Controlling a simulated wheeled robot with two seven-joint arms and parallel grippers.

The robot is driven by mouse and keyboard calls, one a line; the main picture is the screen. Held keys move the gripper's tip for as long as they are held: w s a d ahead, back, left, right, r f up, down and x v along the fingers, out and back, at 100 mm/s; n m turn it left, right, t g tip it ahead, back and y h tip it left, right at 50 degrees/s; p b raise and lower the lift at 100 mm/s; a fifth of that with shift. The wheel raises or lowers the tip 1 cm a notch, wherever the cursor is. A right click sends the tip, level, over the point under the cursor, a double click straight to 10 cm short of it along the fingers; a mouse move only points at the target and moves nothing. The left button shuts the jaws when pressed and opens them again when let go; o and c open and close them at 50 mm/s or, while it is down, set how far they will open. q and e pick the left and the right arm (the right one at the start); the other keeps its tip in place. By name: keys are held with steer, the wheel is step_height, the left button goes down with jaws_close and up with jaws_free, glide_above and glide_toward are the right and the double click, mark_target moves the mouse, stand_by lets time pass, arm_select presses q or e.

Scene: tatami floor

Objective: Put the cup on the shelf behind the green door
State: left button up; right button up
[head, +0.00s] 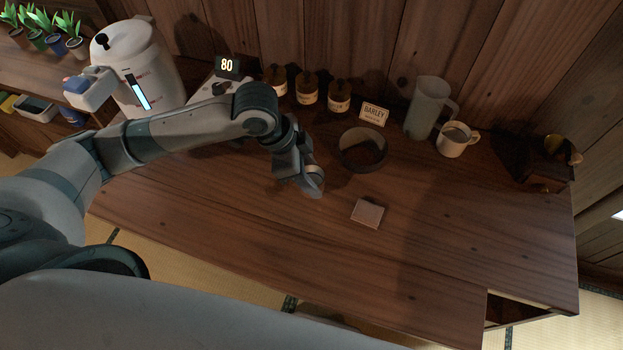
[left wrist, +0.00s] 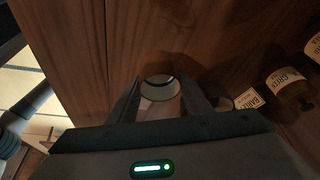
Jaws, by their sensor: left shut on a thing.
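A white mug-like cup (head: 455,142) with a handle stands upright at the back right of the table, beside a grey pitcher, with something dark inside. My left gripper (head: 314,186) is low over the middle of the table, left of that cup and well apart from it. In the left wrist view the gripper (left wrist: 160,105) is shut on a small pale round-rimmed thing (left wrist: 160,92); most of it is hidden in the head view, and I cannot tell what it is. No green door or shelf behind one is in view. My right gripper is not in view.
Brown bottles (head: 307,90), a grey pitcher (head: 426,108) and a white dispenser (head: 160,75) stand at the back. The table's front is clear.

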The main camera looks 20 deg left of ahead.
arm_select(q)
steer(key=shift+f, duration=1.2)
steer(key=shift+f, duration=0.1)
steer(key=o, duration=1.1)
steer(key=v, duration=1.2)
steer(key=shift+b, duration=0.4)
steer(key=shift+o, duration=0.3)
